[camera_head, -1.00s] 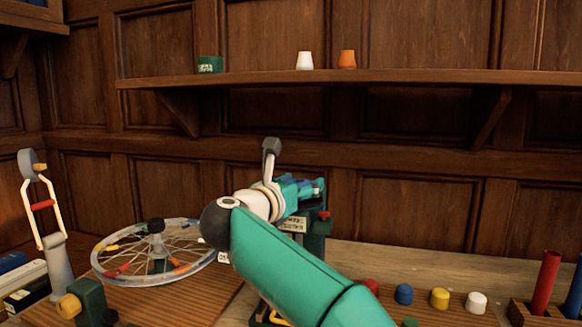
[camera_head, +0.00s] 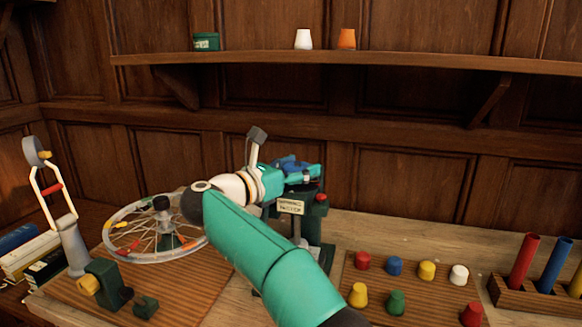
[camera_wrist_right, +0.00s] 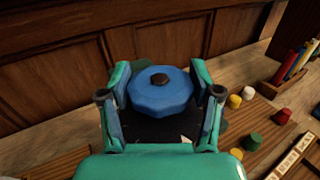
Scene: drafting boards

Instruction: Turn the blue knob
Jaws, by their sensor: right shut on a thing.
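The blue knob (camera_wrist_right: 160,92) is faceted, with a dark hexagonal centre, and fills the middle of the right wrist view. In the head view its blue top (camera_head: 290,162) shows partly, above a dark green stand (camera_head: 318,225). My right gripper (camera_wrist_right: 160,98) is shut on the knob, with one finger at each side of it. In the head view the right gripper (camera_head: 298,176) is at the top of the stand, partly hiding the knob. My left gripper is not in view.
A small sign (camera_head: 290,206) and a red button (camera_head: 321,198) are on the stand. A spoked wheel (camera_head: 135,250) lies to the left. A board with several coloured pegs (camera_head: 395,266) and a rack of coloured tubes (camera_head: 510,291) are to the right.

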